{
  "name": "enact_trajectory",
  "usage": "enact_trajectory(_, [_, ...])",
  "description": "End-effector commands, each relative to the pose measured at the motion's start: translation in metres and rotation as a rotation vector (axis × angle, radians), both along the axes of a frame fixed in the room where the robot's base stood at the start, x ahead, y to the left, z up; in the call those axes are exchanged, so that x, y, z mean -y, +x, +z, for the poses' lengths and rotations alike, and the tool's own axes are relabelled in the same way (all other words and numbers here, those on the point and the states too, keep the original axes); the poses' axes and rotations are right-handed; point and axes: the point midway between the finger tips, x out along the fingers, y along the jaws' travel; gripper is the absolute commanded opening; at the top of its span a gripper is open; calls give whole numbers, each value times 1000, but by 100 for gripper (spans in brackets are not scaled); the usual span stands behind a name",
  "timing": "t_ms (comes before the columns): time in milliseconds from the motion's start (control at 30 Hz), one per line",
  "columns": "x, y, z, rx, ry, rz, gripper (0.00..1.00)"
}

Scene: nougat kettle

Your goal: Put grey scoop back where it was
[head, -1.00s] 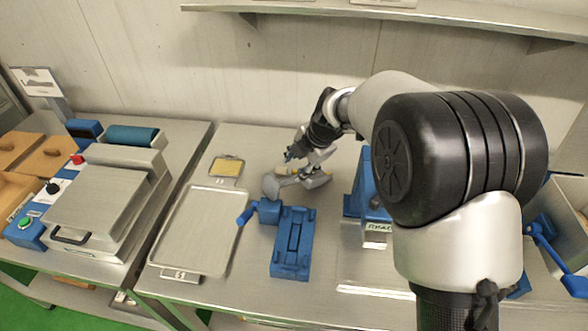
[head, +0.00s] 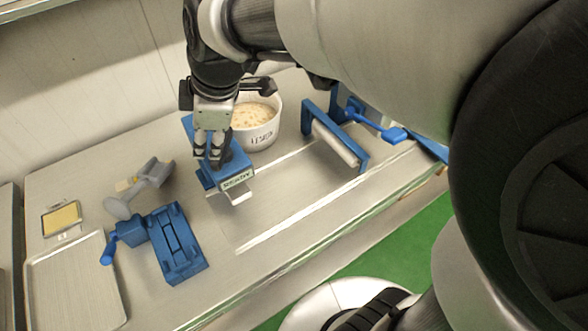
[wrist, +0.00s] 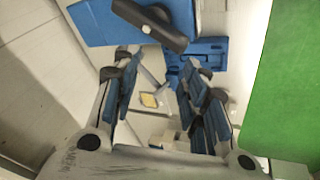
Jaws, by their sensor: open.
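A grey tool (head: 152,174) with a round grey disc at one end and a small yellowish part lies on the steel table, beside a blue cranked device (head: 178,243). I cannot tell for certain whether this is the grey scoop. My gripper (head: 208,155) points down at the blue labelled stand (head: 237,168), to the right of the grey tool and clear of it. In the wrist view my gripper (wrist: 163,95) has its two blue-padded fingers spread, with nothing held between them. The fingertips hide part of the stand.
A white pot (head: 262,137) of pale, lumpy contents stands behind the stand. A blue roller frame (head: 335,140) is to its right. A steel tray (head: 75,285) and a yellow-topped plate (head: 62,218) lie at the left. The front middle of the table is clear.

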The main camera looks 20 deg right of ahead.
Motion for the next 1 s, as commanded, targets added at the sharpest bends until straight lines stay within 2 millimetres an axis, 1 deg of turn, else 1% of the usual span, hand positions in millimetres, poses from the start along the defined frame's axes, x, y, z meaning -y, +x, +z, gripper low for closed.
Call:
enact_trajectory(33, [25, -24, 9, -15, 29, -149, 40])
enact_trajectory(67, [37, -37, 13, -27, 48, -240, 40])
enact_trajectory(100, [53, -56, 15, -43, 71, -361, 40])
enact_trajectory(167, [76, -83, 15, -64, 110, -544, 40])
enact_trajectory(200, [88, -101, 14, -74, 136, -660, 40])
enact_trajectory(300, [114, -141, 7, -91, 197, -923, 40])
enact_trajectory(400, [131, -170, -3, -99, 249, -1123, 40])
enact_trajectory(500, [140, -187, -10, -101, 283, -1249, 40])
enact_trajectory(600, [144, -195, -13, -102, 299, -1307, 40])
enact_trajectory(867, [145, -195, -14, -104, 302, -1318, 40])
enact_trajectory(1000, [144, -195, -25, -104, 302, -1316, 40])
